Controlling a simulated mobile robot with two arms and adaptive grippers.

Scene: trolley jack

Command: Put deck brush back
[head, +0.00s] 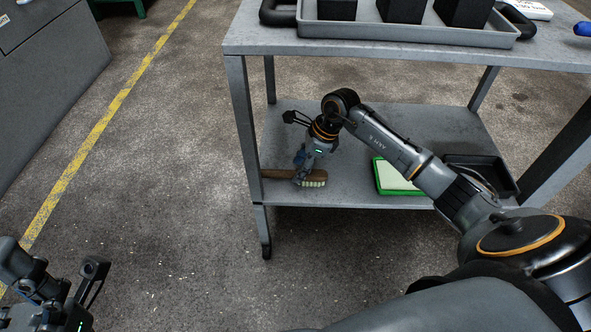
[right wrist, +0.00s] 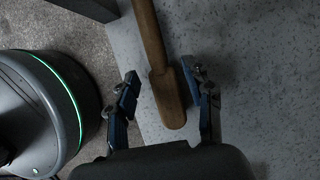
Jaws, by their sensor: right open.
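The deck brush (head: 284,174), with a brown wooden body and pale bristles, lies on the lower shelf of the grey trolley near its left front edge. My right gripper (head: 301,164) points down at it and partly hides it. In the right wrist view the brush's wood (right wrist: 163,85) lies between the fingers of the right gripper (right wrist: 162,84), which is open with one finger on each side. Whether the fingers touch the wood I cannot tell.
On the lower shelf (head: 300,120) lie a green-framed pale panel (head: 392,177) and a black tray (head: 512,181). The top shelf (head: 262,39) carries a grey tray (head: 345,34) with black blocks. A trolley leg (head: 245,130) stands left of the brush. Floor at left is clear.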

